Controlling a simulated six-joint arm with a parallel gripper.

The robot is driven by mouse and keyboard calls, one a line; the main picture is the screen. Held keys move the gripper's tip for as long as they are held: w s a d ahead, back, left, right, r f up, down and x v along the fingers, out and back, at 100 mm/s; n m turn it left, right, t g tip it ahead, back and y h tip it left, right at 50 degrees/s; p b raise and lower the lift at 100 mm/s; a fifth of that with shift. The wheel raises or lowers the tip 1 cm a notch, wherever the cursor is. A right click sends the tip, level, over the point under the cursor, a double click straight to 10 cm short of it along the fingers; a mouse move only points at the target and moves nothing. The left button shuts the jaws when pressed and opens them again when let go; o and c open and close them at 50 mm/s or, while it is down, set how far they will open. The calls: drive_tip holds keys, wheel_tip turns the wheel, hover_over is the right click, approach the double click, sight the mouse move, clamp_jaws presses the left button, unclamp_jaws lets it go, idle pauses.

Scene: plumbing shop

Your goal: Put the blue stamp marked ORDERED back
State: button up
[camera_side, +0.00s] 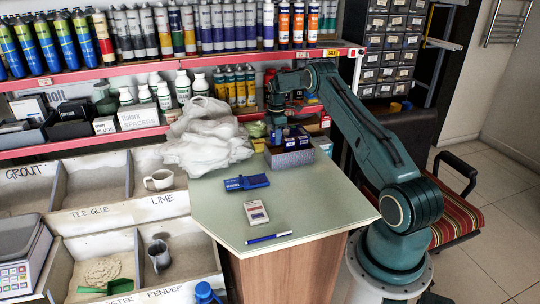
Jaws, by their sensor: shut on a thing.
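My gripper (276,121) is shut, pointing down above the left part of a small dark box (290,159) at the back of the counter. It holds a small blue thing (275,136), which looks like the blue stamp; its marking is too small to read. The held stamp is at or just above the box's rim; I cannot tell whether it touches. Other dark blue stamps (296,138) stand in the box to the right of it.
A crumpled white bag (207,138) lies left of the box. Shelves of bottles (240,85) stand behind. The counter's front right is clear.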

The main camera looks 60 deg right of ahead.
drive_tip(key=shift+f, duration=0.4)
drive_tip(key=shift+f, duration=2.1)
drive_tip(key=shift+f, duration=0.1)
drive_tip(key=o, duration=1)
wheel_tip(320, 180, up, 12)
drive_tip(key=shift+r, duration=0.1)
